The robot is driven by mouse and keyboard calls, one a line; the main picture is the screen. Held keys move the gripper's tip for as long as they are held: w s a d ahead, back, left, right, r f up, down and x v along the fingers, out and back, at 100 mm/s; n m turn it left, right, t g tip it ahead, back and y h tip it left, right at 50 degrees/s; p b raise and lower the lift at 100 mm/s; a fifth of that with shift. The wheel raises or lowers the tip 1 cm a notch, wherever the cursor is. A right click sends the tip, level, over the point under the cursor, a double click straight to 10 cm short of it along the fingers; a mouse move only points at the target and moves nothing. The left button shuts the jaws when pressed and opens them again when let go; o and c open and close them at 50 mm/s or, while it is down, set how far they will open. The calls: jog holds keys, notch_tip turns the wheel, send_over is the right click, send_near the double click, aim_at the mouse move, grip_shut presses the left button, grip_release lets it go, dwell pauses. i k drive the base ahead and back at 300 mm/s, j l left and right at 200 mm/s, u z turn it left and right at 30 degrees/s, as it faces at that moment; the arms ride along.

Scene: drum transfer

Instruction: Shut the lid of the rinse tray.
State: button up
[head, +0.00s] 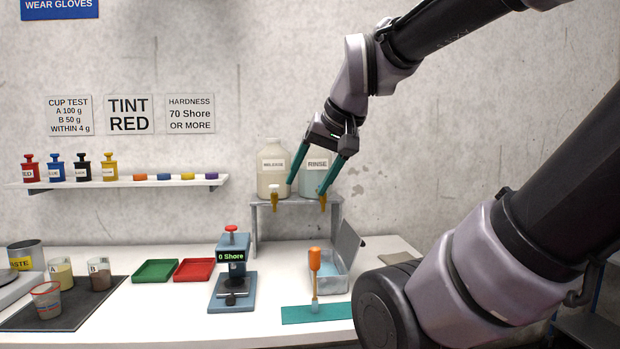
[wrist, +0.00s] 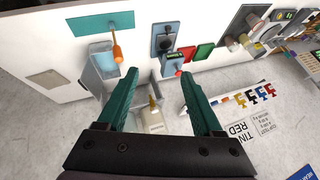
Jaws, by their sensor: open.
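The rinse tray (head: 338,283) is a grey metal box with pale blue inside, on the white bench below and right of the small metal stand. Its lid (head: 348,243) is raised, tilted up on the tray's right side. The tray also shows in the wrist view (wrist: 104,62), upper left, beyond one finger. My gripper (head: 307,188) has teal fingers spread apart and empty. In the head view it hangs in front of the jugs, well above the tray and not touching the lid. In the wrist view both fingers (wrist: 155,82) are apart.
The metal stand (head: 282,202) holds the release jug (head: 272,180) and rinse jug (head: 313,182). The hardness tester (head: 233,270) is left of the tray.

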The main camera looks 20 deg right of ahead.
aim_at(347, 242)
jog(key=k+l, duration=0.1)
jog(key=l, duration=0.3)
jog(key=l+u, duration=0.15)
jog(key=l, duration=0.3)
jog(key=k+l, duration=0.15)
jog(key=l, duration=0.25)
jog(key=k+l+u, duration=0.1)
jog(key=l, duration=0.3)
jog(key=k+l+u, duration=0.1)
jog(key=l, duration=0.3)
jog(key=k+l, duration=0.15)
jog(key=l, duration=0.25)
jog(key=k+l+u, duration=0.1)
jog(key=l, duration=0.3)
jog(key=i+j, duration=0.2)
jog(key=i+j+u, duration=0.15)
jog(key=i, duration=0.3)
